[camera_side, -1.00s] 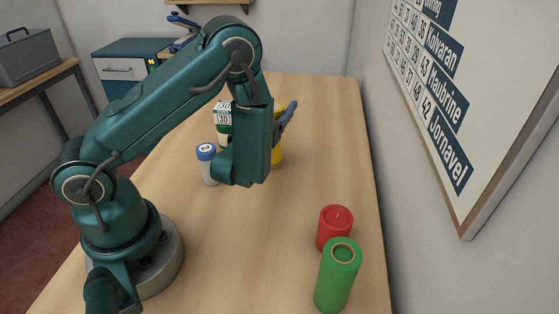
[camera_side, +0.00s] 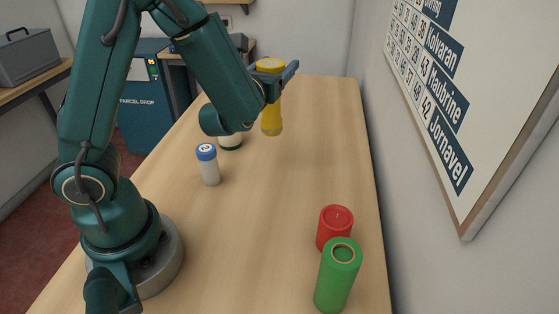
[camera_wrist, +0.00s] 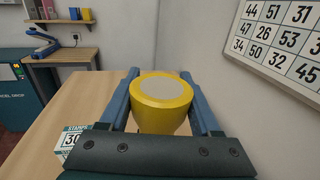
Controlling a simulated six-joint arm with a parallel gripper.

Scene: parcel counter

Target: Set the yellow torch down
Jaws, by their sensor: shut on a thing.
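The yellow torch (camera_side: 271,118) is upright in the side view, toward the far part of the wooden counter. My gripper (camera_side: 282,80) is shut on its upper part. In the wrist view the torch (camera_wrist: 162,96) stands between the two blue fingers (camera_wrist: 163,95), its round pale end facing the camera. Whether its lower end touches the counter or hangs just above it, I cannot tell.
A white bottle with a blue cap (camera_side: 208,165) stands nearer on the counter (camera_side: 270,220). A red can (camera_side: 334,228) and a green cylinder (camera_side: 338,275) stand front right. A wall board (camera_side: 440,80) is at right.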

